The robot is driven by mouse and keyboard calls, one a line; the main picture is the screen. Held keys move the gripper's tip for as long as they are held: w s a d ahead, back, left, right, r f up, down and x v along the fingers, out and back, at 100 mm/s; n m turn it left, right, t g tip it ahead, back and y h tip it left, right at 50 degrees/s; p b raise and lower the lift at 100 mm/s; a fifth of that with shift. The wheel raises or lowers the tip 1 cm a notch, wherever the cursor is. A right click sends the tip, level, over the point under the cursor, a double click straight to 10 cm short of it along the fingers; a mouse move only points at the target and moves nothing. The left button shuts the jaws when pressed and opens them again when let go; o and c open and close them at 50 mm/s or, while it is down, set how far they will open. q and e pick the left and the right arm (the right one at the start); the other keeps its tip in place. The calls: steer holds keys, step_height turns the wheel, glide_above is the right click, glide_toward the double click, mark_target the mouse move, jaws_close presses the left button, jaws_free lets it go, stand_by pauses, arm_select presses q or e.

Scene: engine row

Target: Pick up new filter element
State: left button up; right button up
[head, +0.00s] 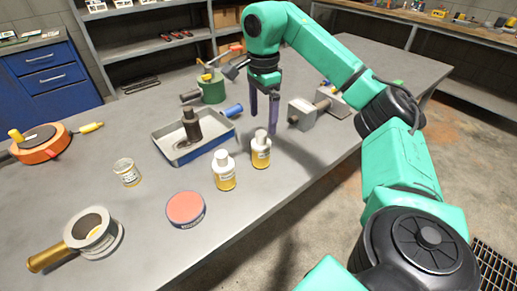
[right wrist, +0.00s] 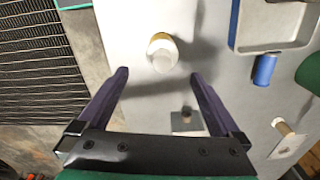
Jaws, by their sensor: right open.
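I cannot tell for sure which thing is the new filter element. A dark upright cylinder (head: 192,127) stands in the grey-blue tray (head: 170,157). My right gripper (head: 263,132) is open, pointing down over the table beside a white-capped bottle (head: 261,153). In the right wrist view, a white-capped bottle (right wrist: 162,53) lies ahead of the open, empty jaws (right wrist: 158,73). My left gripper is not in view.
Another capped bottle (head: 223,172), a red-topped round tin (head: 186,208), a small jar (head: 127,172) and a brass-handled ring (head: 92,232) stand nearby. A green can (head: 211,90) and a blue cylinder (head: 233,110) are behind.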

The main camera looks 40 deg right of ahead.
mark_target(261, 147)
steer(key=f, duration=0.6)
steer(key=f+p, duration=0.1)
steer(key=f, duration=0.5)
steer(key=shift+w, duration=0.2)
steer(key=shift+r, duration=0.1)
steer(key=c, duration=1.4)
steer(key=shift+r, duration=0.15)
